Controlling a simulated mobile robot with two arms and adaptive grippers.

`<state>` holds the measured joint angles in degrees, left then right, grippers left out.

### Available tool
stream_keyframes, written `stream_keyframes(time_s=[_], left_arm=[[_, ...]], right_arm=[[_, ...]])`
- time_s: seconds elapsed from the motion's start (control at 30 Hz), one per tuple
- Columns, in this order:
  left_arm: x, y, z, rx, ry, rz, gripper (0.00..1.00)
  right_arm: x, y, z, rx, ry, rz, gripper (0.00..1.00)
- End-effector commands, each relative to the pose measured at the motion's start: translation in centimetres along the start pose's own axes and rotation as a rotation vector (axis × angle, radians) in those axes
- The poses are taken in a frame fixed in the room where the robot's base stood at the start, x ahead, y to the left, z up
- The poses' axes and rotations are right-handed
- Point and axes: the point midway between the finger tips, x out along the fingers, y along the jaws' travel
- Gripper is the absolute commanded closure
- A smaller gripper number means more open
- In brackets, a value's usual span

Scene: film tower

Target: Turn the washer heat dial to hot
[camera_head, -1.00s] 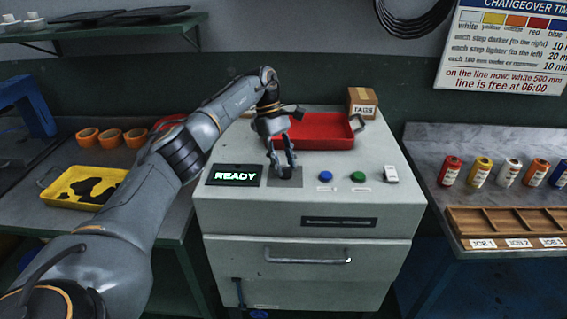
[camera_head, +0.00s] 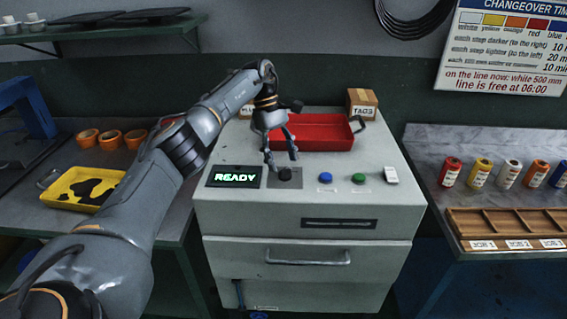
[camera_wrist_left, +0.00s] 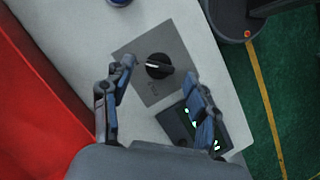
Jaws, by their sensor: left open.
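The dial (camera_head: 286,174) is a black round knob on a dark grey square plate on top of the pale machine (camera_head: 300,205). In the left wrist view the dial (camera_wrist_left: 158,66) shows a light pointer mark toward the left of the picture. The plate's markings are too small to read. My left gripper (camera_head: 281,163) is open and empty, just above the dial. In the wrist view its two fingers (camera_wrist_left: 160,71) stand on either side of the dial, apart from it. A display (camera_head: 232,177) left of the dial reads READY. My right gripper is not in view.
Right of the dial are a blue button (camera_head: 325,177), a green button (camera_head: 358,178) and a white switch (camera_head: 391,174). A red tray (camera_head: 345,145) lies behind the dial. A TAGS box (camera_head: 362,101) stands at the back. A yellow tray (camera_head: 58,204) is on the left table.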

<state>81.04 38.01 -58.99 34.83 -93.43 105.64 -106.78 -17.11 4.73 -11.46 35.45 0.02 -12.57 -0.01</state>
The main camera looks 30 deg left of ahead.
Motion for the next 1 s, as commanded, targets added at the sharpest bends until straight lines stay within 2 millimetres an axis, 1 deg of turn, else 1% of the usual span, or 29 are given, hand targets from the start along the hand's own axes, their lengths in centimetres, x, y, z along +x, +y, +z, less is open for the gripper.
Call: stream_keyframes(time_s=[0.03, 0.17, 0.33, 0.53, 1.0], left_arm=[[-1.1, 0.1, 0.1, -0.001, 0.0, 0.006, 0.42], [-3.3, 0.1, 0.1, -0.001, 0.0, 0.005, 0.42], [-4.7, 0.1, 0.1, -0.001, 0.001, 0.002, 0.42], [-5.5, 0.1, 0.1, 0.0, 0.0, 0.002, 0.42], [-5.6, 0.0, 0.0, 0.001, 0.0, 0.001, 0.42]], right_arm=[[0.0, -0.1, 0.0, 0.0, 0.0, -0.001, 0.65], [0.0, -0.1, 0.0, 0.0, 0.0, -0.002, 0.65], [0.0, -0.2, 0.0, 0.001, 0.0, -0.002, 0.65], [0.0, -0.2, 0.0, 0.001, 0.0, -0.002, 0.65], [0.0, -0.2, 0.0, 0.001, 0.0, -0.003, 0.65]])
